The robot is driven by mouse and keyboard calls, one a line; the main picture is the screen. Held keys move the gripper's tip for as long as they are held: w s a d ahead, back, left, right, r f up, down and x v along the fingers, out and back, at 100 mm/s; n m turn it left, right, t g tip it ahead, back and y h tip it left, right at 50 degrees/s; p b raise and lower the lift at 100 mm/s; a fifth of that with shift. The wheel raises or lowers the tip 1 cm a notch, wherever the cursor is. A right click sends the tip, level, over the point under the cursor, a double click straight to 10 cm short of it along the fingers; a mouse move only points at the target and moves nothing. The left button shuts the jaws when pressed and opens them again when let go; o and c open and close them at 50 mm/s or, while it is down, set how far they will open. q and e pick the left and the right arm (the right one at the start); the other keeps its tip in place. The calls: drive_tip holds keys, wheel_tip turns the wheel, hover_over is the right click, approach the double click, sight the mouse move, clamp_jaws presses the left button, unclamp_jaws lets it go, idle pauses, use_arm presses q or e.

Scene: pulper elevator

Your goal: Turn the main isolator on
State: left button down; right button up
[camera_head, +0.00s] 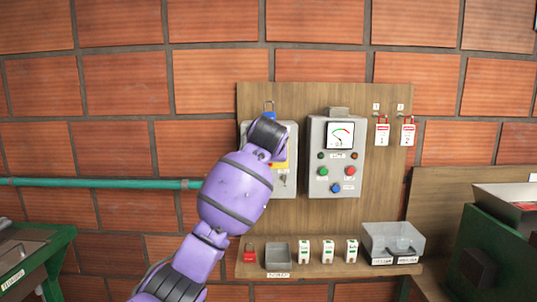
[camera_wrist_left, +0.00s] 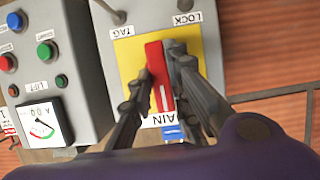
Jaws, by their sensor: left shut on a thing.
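The main isolator is a grey box (camera_head: 285,187) on the wooden board, mostly behind my left arm in the head view. In the left wrist view its yellow plate (camera_wrist_left: 131,54) carries a red handle (camera_wrist_left: 158,78), which lies roughly in line with the picture's vertical. My left gripper (camera_wrist_left: 163,66) has its fingers on either side of this handle and is shut on it. A blue item (camera_wrist_left: 173,132) shows by the partly hidden MAIN label. My right gripper is not in view.
A grey control box (camera_head: 335,160) with a meter and buttons stands close right of the isolator. Red-and-white tags (camera_head: 382,132) hang farther right.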

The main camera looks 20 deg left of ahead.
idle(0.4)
use_arm(q)
drive_tip(key=c, duration=1.6)
unclamp_jaws()
drive_tip(key=shift+c, duration=0.2)
drive_tip(key=v, duration=1.2)
drive_tip(key=shift+w+d+r, duration=0.15)
drive_tip(key=shift+r, duration=0.05)
